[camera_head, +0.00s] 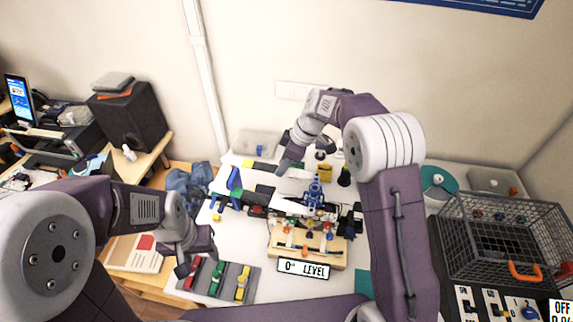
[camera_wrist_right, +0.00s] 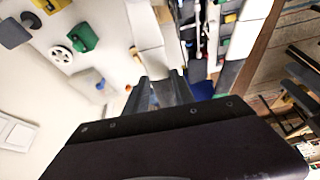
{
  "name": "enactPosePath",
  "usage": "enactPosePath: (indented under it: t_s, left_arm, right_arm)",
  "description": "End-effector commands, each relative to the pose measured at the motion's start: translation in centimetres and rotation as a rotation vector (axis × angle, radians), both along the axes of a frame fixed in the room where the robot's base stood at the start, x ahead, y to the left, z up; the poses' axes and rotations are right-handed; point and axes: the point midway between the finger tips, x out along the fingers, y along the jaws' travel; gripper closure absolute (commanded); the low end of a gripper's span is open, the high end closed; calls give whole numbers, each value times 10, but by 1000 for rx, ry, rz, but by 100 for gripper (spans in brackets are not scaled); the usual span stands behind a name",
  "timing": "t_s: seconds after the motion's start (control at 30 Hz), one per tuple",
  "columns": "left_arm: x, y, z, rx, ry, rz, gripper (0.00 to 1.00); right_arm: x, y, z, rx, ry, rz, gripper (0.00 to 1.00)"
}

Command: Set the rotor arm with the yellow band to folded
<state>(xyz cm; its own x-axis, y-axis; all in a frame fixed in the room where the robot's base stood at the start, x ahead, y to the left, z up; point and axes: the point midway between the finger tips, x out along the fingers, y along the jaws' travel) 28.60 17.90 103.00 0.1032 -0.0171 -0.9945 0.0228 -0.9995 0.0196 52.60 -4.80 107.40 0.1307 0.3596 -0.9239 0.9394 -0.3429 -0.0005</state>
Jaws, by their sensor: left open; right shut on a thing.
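A mechanism with a blue centre post (camera_head: 314,195) stands on a wooden base (camera_head: 338,258) in the middle of the table. A white arm-like piece (camera_head: 291,206) reaches left from it. I cannot make out which rotor arm has the yellow band. My right gripper (camera_head: 284,168) is behind and left of the mechanism. In the right wrist view its fingers (camera_wrist_right: 160,92) are close together at the end of a pale bar (camera_wrist_right: 148,35); their contact is hard to see. My left gripper (camera_head: 196,266) is open and empty, low over the front left of the table.
A grey tray (camera_head: 213,291) with red, green and yellow pieces lies under my left gripper. A "LEVEL" sign (camera_head: 303,268) stands before the base. A wire basket (camera_head: 505,240) is at the right. Bare white table shows at centre left.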

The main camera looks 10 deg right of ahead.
Motion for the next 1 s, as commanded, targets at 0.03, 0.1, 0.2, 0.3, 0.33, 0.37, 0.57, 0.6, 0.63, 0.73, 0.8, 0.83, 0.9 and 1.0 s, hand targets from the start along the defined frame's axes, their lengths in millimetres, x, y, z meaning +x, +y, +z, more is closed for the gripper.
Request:
enactPosePath:
  t_s: [0.03,0.1,0.2,0.3,0.33,0.37,0.57,0.6,0.63,0.73,0.8,0.83,0.9,1.0]
  left_arm:
    - [0,0,-5,0,0,0,47]
    - [0,0,-7,0,0,0,47]
    - [0,0,-10,0,0,0,47]
    - [0,0,-12,0,0,0,47]
    - [0,0,-12,0,0,0,47]
    - [0,0,-13,0,0,0,47]
    - [0,0,-14,0,0,0,47]
    - [0,0,-14,0,0,0,47]
    - [0,0,-14,0,0,0,47]
    - [0,0,-14,0,0,0,47]
    - [0,0,-14,0,0,0,47]
    - [0,0,-14,0,0,0,47]
    - [0,0,-14,0,0,0,47]
    - [0,0,-14,0,0,0,47]
  right_arm:
    - [-3,1,-2,0,0,28,100]
    - [-7,2,-2,0,-1,70,100]
    - [-11,3,-1,0,0,119,100]
    - [-15,4,0,0,-1,156,100]
    - [-16,4,0,0,-1,165,100]
    - [-17,4,0,0,-1,174,100]
    - [-20,5,0,-1,-1,207,100]
    - [-20,5,0,-1,-1,209,100]
    - [-20,5,0,-2,-2,211,100]
    - [-20,4,1,-1,-1,214,100]
    - [-20,4,1,-2,-1,214,100]
    - [-20,4,1,-2,-1,214,100]
    - [-20,4,1,-2,-1,214,100]
    - [-20,4,1,-2,-1,214,67]
